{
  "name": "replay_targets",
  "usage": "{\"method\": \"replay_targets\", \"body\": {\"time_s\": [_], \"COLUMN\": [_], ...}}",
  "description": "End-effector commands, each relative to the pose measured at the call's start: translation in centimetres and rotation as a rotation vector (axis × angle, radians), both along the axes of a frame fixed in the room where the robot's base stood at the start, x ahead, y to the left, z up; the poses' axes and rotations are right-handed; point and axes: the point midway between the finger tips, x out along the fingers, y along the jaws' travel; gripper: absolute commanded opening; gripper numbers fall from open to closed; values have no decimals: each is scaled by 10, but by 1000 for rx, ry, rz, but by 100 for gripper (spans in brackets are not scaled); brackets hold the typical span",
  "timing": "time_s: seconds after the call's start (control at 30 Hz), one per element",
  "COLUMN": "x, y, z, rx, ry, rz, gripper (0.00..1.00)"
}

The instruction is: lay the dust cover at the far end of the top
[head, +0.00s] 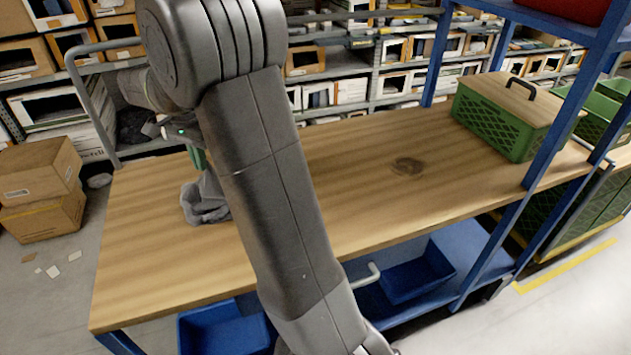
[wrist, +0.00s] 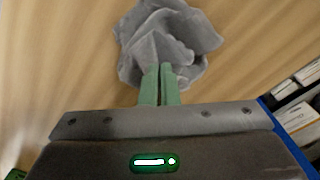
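The dust cover (head: 203,203) is a crumpled grey cloth at the left part of the wooden top (head: 330,215). It also shows in the wrist view (wrist: 165,38), bunched at my fingertips. My gripper (head: 200,168) has green fingers pointing down at the cloth. In the wrist view the two fingers (wrist: 161,70) are close together, with the cloth's gathered part at their tips. The cloth hangs bunched below them; I cannot tell whether its lower edge touches the top. My arm hides part of the top's middle.
A green crate with a wooden lid and black handle (head: 510,113) stands at the right end of the top. A blue post (head: 560,100) rises beside it. A dark knot mark (head: 408,166) is on the clear middle. Blue bins (head: 415,275) sit below; cardboard boxes (head: 42,190) stand left.

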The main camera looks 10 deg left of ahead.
Motion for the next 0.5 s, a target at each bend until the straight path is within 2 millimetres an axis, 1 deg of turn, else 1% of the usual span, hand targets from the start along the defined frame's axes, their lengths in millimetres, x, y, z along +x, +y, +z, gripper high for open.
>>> {"method": "replay_targets", "body": {"time_s": [0.03, 0.2, 0.33, 0.5], "x": [0, 0, 0, 0], "y": [-1, -1, -1, 0], "z": [-10, -37, -50, -57], "rx": [-3, -3, -2, 0], "ry": [2, 2, 1, 0], "rz": [0, 0, -1, -1], "gripper": [0, 0, 0, 0]}}
